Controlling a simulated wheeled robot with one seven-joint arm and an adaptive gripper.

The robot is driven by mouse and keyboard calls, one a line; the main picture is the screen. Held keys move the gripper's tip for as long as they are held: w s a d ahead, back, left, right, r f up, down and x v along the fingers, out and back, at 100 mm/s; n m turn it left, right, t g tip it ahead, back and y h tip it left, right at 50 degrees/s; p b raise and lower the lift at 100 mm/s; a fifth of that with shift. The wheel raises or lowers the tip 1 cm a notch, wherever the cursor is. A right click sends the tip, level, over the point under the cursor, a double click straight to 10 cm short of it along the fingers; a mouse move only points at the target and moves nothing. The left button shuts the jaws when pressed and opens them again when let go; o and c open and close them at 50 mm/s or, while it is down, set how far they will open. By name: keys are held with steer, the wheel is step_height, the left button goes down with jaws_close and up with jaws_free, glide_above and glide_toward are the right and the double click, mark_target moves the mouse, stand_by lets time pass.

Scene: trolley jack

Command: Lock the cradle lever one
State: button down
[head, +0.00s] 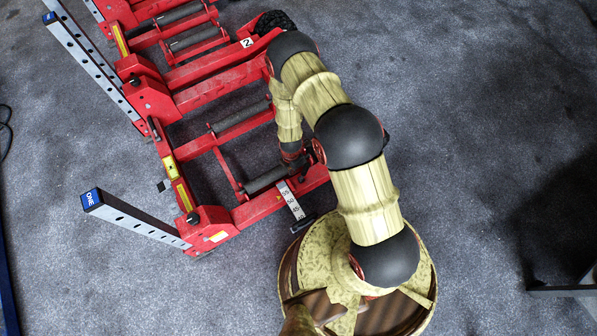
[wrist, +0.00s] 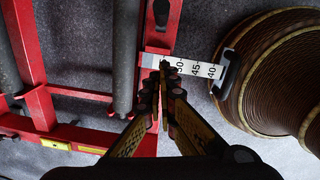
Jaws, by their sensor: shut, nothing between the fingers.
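The lever marked ONE (head: 135,220) is a grey perforated bar with a blue end cap, at lower left in the head view. It sticks out to the left from the red corner block (head: 207,228) of the nearest cradle (head: 262,205). My gripper (wrist: 164,72) is shut and empty in the wrist view. Its fingertips are over the inner end of a white numbered scale (wrist: 196,68) on the red cradle beam; I cannot tell if they touch it. The scale also shows in the head view (head: 291,200). My arm partly hides the gripper in the head view, well right of lever ONE.
Another red cradle marked 2 (head: 247,43) stands behind, with its own perforated bars (head: 93,70). Dark rollers (head: 240,118) span the frames. The grey carpet in front of and left of lever ONE is clear.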

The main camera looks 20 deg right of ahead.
mark_target(304, 172)
steer(key=w+d+f+b, duration=0.1)
steer(key=d+f+b, duration=0.1)
steer(key=f, duration=0.3)
steer(key=w+d+f+b, duration=0.1)
steer(key=f+b, duration=0.2)
steer(key=f, duration=0.2)
steer(key=shift+d+f+b, duration=0.35)
steer(key=shift+f+b, duration=0.05)
steer(key=shift+d, duration=0.15)
